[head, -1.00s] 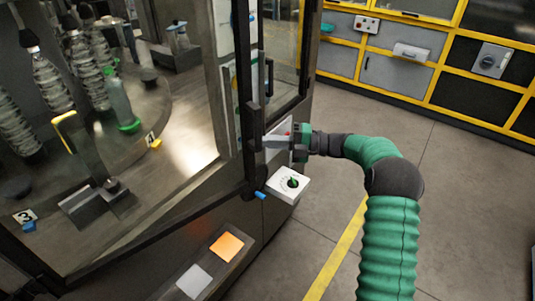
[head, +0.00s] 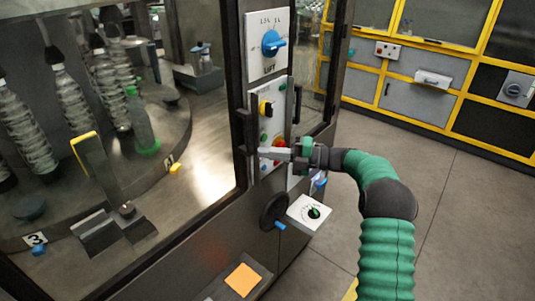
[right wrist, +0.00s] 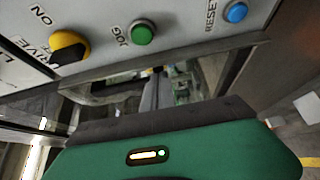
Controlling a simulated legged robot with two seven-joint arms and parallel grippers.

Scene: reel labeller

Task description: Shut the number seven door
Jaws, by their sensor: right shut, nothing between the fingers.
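No number seven shows in the frames. A glazed door with a black frame (head: 237,75) covers the front of the machine at the left in the head view. It has a dark upright handle (head: 246,132) near its right edge. My right gripper (head: 272,154) is shut and empty, its fingers pointing left toward this handle, in front of the control panel. I cannot tell whether the tips touch the handle. In the right wrist view the fingers (right wrist: 152,92) lie below the panel's buttons. My left gripper is not in view.
The control panel (head: 268,45) carries a blue LIFT knob, and a green JOG button (right wrist: 142,33) shows in the right wrist view. A white dial box (head: 309,213) and black handwheel (head: 273,211) jut out below. Floor at right is clear. Yellow-framed cabinets (head: 420,75) stand behind.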

